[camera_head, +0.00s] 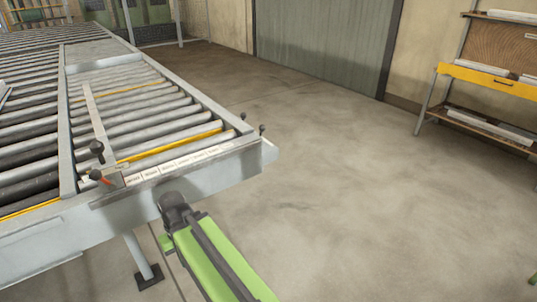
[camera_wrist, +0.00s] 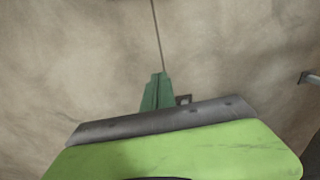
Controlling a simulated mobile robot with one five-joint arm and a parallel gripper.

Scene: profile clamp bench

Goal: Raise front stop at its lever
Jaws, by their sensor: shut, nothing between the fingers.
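The front stop's lever cannot be told for certain. A small lever-like part with an orange-red grip (camera_head: 96,175) sits at the near left end of a pale scaled strip (camera_head: 180,163) along the roller bench's (camera_head: 200,172) front edge. A black knob (camera_head: 97,149) stands just behind it. I cannot tell a raised front stop plate. My gripper (camera_wrist: 155,92) shows in the wrist view as narrow dark green fingers, shut and empty, above bare floor. In the head view my arm is in front of the bench's front edge, with the fingers not clearly visible, well apart from the orange-red grip.
Two dark-knobbed pins (camera_head: 262,130) stand at the bench's right corner. A bench leg (camera_head: 145,262) with a dark foot is below. The concrete floor (camera_head: 340,170) to the right is clear. A shelf rack (camera_head: 475,75) with a yellow front stands at the far right.

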